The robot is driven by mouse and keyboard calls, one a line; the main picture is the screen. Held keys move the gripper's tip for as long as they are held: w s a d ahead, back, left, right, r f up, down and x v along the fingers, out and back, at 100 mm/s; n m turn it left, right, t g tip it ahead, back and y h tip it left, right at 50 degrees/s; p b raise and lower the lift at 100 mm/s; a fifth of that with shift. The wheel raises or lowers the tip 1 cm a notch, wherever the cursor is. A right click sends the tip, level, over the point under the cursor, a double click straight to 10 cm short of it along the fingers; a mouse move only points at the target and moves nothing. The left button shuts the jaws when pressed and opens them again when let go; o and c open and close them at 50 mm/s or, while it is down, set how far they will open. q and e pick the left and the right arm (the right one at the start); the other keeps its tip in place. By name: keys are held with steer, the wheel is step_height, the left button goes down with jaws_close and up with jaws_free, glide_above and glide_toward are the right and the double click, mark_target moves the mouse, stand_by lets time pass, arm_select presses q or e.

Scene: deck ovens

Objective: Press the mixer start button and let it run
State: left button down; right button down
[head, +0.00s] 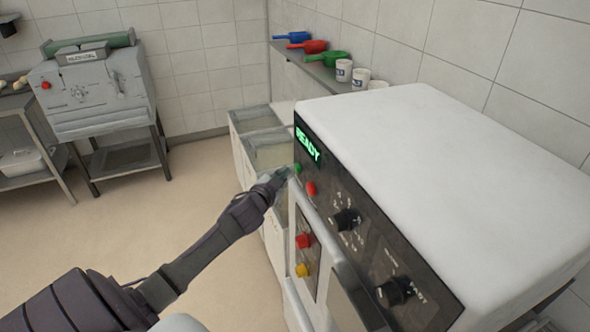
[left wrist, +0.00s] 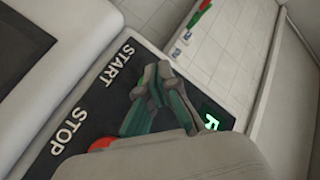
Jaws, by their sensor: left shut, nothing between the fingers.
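The mixer (head: 470,150) is a white-topped machine with a dark sloping control panel. Its display (head: 308,143) reads READY in green. The green start button (head: 297,169) sits below the display, with a red stop button (head: 310,188) beside it. My left gripper (head: 283,175) is shut and empty, its tips right at the green button. My right gripper is out of view.
Dark knobs (head: 346,219) and lower red (head: 304,241) and yellow (head: 302,270) buttons are on the mixer front. White bins (head: 243,150) stand behind. A wall shelf (head: 322,70) holds coloured scoops and white cups. A grey machine (head: 90,95) stands at the back left; the floor between is clear.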

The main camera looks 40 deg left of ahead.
arm_select(q)
steer(key=shift+w+d, duration=0.25)
steer(key=shift+w, duration=0.15)
steer(key=shift+w+d, duration=0.2)
steer(key=shift+w, duration=0.15)
stand_by(0.9)
stand_by(0.3)
steer(key=shift+s+a+p, duration=0.35)
steer(key=shift+s+a, duration=0.05)
steer(key=shift+s, duration=0.3)
steer(key=shift+s+a+p, duration=0.25)
steer(key=shift+s+a, duration=0.15)
steer(key=shift+s, duration=0.35)
steer(key=shift+s+a+p, duration=0.3)
steer(key=shift+s+a, duration=0.15)
steer(key=shift+s, duration=0.25)
steer(key=shift+s+a+p, duration=0.25)
steer(key=shift+s+a, duration=0.15)
steer(key=shift+s, duration=0.35)
steer(key=shift+f, duration=0.1)
